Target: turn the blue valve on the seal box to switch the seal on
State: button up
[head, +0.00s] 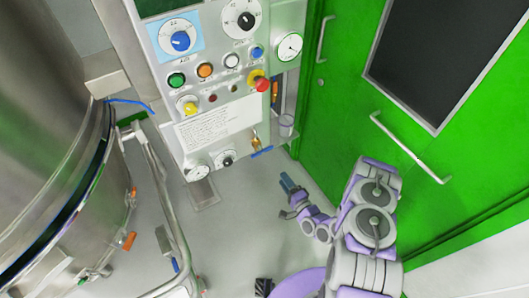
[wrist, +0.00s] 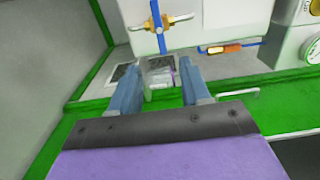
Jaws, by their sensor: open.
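In the head view a brass valve with a blue lever (head: 262,152) sits under the lower right edge of the grey control panel. In the wrist view a brass fitting with an upright blue lever (wrist: 156,22) is at the top, on a pale box (wrist: 200,18). I cannot tell for sure which of the two is the seal valve. My gripper (head: 286,198) is open and empty, below and right of the brass valve, and apart from it. Its two blue fingers (wrist: 160,85) point toward the box.
The control panel (head: 212,85) carries dials, buttons and a red stop knob (head: 262,84). A large steel vessel (head: 50,120) and a pipe rail (head: 165,190) stand left. A green door (head: 345,110) with a long handle is on the right. Grey floor (head: 230,220) is clear between.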

aim_at(263, 150)
jog(key=b+x, duration=0.1)
jog(key=x, duration=0.4)
jog(key=b+x, duration=0.2)
jog(key=x, duration=0.4)
jog(key=b+x, duration=0.2)
jog(key=x, duration=0.3)
jog(key=shift+w+a+f, duration=0.1)
jog(key=shift+a, duration=0.5)
jog(key=shift+w+d, duration=0.15)
jog(key=shift+w, duration=0.05)
jog(key=shift+c, duration=0.2)
jog(key=shift+a, duration=0.35)
jog(key=c, duration=0.3)
jog(key=shift+d, duration=0.2)
grip_shut()
